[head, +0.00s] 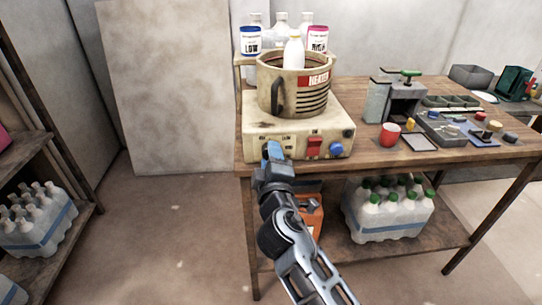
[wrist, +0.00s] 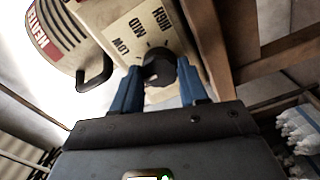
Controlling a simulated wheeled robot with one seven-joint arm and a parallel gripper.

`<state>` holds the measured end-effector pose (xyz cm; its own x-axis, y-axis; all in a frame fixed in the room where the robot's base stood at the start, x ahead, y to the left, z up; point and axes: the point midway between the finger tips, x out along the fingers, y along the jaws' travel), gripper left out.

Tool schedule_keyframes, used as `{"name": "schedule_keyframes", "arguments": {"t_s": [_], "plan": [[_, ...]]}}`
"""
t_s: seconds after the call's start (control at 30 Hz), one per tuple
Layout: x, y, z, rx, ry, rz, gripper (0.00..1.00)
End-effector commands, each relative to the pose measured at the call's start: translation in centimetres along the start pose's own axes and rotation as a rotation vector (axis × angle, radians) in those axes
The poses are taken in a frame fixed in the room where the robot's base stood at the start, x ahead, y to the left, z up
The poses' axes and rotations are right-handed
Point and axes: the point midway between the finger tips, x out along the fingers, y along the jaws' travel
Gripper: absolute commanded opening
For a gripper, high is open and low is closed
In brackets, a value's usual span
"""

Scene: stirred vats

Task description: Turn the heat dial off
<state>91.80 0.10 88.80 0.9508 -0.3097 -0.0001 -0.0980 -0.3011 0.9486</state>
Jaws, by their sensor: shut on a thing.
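The heater base (head: 300,108) is a worn cream box on the left end of the wooden table, with a ribbed vat (head: 285,90) labelled HEATER on top. The heat dial (wrist: 158,68) is a dark round knob on its front panel, beside the printed words LOW, MID and HIGH. My gripper (head: 273,150) reaches the front left of the panel and hides the dial in the head view. In the wrist view its blue fingers stand on either side of the dial, shut on it. I cannot tell which setting the dial points to.
A red switch (head: 314,146) and a blue knob (head: 336,149) are to the right on the same panel. A white bottle (head: 294,50) stands in the vat.

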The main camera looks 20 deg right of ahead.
Motion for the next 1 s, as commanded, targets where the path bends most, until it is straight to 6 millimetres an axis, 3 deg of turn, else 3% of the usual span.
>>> {"name": "schedule_keyframes", "arguments": {"t_s": [0.7,0.73,1.0], "plan": [[-0.06,-0.15,-0.09,-0.078,0.003,-0.002,0.13],[-0.06,-0.15,-0.09,-0.078,0.003,-0.002,0.44],[-0.03,-0.08,-0.05,-0.076,0.002,-0.001,0.69]]}}
